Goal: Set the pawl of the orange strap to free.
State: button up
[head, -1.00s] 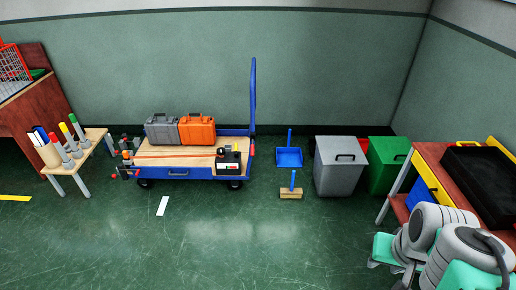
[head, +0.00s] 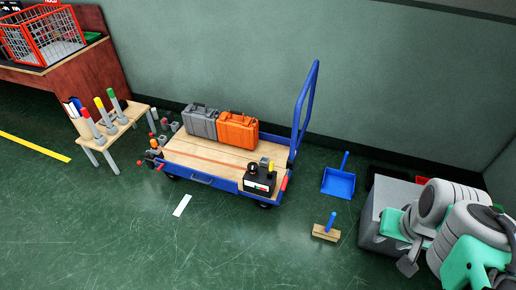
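The orange strap (head: 205,159) is a thin flat band lying across the wooden deck of the blue cart (head: 225,187). Its left end runs toward a cluster of small grey parts with red tips (head: 154,153) at the cart's left end. Its right end runs toward a black device (head: 259,182) with a white-and-red label and a yellow part on top. The pawl is too small to make out, so its setting cannot be told. My folded arm is at the lower right, far from the strap. A grey piece at its lower end may be my gripper (head: 407,266); its fingers cannot be made out.
A grey case (head: 201,121) and an orange case (head: 237,130) stand at the deck's back. A blue dustpan (head: 338,183) and brush (head: 326,232) lie right of the cart. A small table (head: 118,127) stands left.

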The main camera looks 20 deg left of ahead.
aim_at(272, 163)
jog(key=u, duration=0.55)
jog(key=i, duration=1.2)
jog(key=u, duration=1.65)
jog(key=i, duration=0.7)
jog(key=u, duration=0.55)
